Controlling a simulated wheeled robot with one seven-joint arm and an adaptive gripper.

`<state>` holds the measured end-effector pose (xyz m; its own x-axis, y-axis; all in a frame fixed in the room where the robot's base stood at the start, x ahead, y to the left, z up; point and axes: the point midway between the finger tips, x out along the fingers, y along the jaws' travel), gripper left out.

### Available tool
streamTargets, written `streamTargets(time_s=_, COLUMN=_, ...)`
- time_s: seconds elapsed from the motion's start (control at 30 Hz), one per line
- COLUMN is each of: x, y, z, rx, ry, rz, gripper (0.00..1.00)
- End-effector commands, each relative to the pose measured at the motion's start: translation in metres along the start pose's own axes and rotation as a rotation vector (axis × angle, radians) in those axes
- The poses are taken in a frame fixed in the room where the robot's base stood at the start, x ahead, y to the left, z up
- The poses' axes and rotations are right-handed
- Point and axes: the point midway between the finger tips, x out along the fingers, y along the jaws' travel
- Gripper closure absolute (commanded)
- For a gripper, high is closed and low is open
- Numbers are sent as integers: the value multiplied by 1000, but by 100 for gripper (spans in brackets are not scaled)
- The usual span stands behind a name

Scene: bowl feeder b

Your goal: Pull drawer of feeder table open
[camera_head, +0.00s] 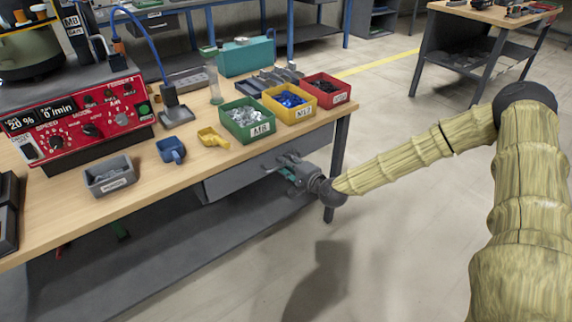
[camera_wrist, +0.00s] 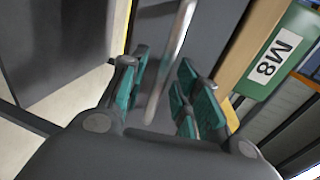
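The grey drawer (camera_head: 235,175) sits under the right part of the wooden feeder table (camera_head: 60,225); its front looks about flush below the tabletop. In the wrist view, the silver bar handle (camera_wrist: 178,45) runs between the teal-padded fingers of my gripper (camera_wrist: 163,92). The fingers are apart, with gaps on both sides of the bar, so the gripper is open around it. The drawer front (camera_wrist: 210,30) shows behind the handle.
Green (camera_head: 247,121), yellow (camera_head: 290,103) and red (camera_head: 326,90) bins stand on the tabletop above the drawer. A table leg (camera_head: 338,155) stands just right of my gripper. A dark lower shelf (camera_head: 180,250) lies below. The floor in front is clear.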

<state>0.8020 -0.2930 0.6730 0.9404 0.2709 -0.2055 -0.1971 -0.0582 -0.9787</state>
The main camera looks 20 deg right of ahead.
Motion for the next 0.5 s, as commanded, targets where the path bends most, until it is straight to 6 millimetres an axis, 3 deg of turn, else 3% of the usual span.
streamTargets(time_s=0.4, x=7, y=0, z=0, rx=0, ry=1, rz=-1, gripper=69)
streamTargets(time_s=0.5, x=7, y=0, z=0, rx=0, ry=1, rz=-1, gripper=85)
